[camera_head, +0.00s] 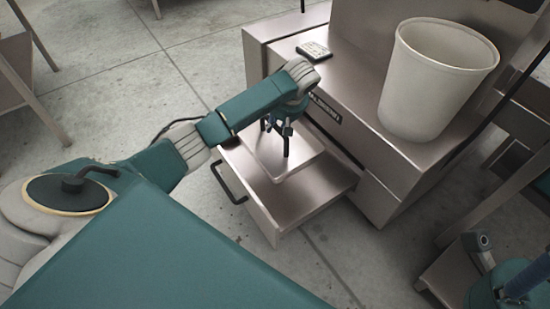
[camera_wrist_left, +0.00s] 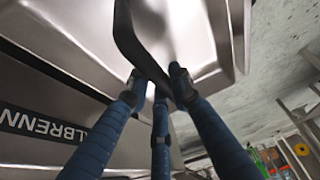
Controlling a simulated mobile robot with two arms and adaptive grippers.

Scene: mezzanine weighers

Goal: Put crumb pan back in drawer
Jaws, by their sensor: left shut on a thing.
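The crumb pan (camera_head: 262,158) is a shallow, shiny metal pan with a raised rim and a black upright handle (camera_head: 286,145). It is at the drawer's back left; I cannot tell whether it rests on the floor or hangs just above. The drawer (camera_head: 300,203) is metal, pulled out from the cabinet, with a black front handle. My left gripper (camera_head: 286,129) is shut on the pan's black handle from above. My right gripper (camera_head: 500,272) shows only partly at lower right.
The metal cabinet (camera_head: 365,165) carries a large white bucket (camera_head: 415,95) and a small keypad-like device (camera_head: 314,50). A table (camera_head: 25,90) stands at far left. The concrete floor (camera_head: 150,65) is clear left of the drawer.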

